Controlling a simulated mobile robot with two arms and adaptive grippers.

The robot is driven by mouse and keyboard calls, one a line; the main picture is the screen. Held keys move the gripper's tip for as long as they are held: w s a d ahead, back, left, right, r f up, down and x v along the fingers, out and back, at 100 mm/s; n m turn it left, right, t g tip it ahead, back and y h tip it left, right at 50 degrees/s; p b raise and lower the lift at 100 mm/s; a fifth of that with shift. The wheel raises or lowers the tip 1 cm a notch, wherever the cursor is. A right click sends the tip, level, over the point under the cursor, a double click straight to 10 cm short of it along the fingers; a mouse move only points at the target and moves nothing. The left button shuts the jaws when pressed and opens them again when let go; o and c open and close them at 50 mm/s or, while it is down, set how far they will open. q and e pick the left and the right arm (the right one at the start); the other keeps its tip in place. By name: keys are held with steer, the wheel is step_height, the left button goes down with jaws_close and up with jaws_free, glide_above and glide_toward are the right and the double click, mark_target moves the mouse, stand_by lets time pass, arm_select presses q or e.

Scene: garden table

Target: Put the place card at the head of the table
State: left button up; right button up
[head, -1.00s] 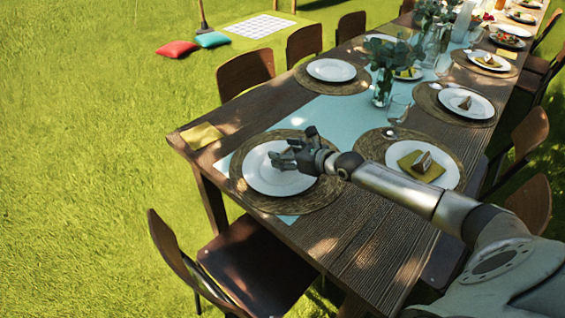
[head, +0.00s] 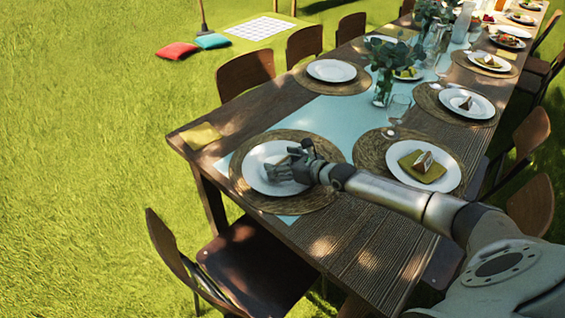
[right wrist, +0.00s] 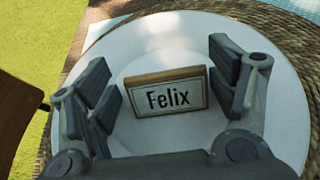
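The place card (right wrist: 167,94), lettered "Felix" with a wooden edge, stands on the white plate (right wrist: 150,35) in the right wrist view. My right gripper (right wrist: 163,88) is open around it, with one finger on each side and narrow gaps between. In the head view my right gripper (head: 283,171) is low over the plate (head: 262,183) at the near end of the table (head: 345,250). The card is mostly hidden there by the fingers. My left gripper is out of view.
A woven placemat (head: 240,192) lies under that plate. A folded yellow napkin (head: 201,136) lies at the near left corner. Another card (head: 423,161) stands on a napkin on the plate to the right. A chair (head: 245,262) faces the near end.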

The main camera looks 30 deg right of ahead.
stand_by(0.3)
steer(key=shift+r, duration=0.15)
steer(key=p+v, duration=0.2)
steer(key=v, duration=0.8)
steer(key=shift+p+v, duration=0.35)
steer(key=shift+v, duration=0.65)
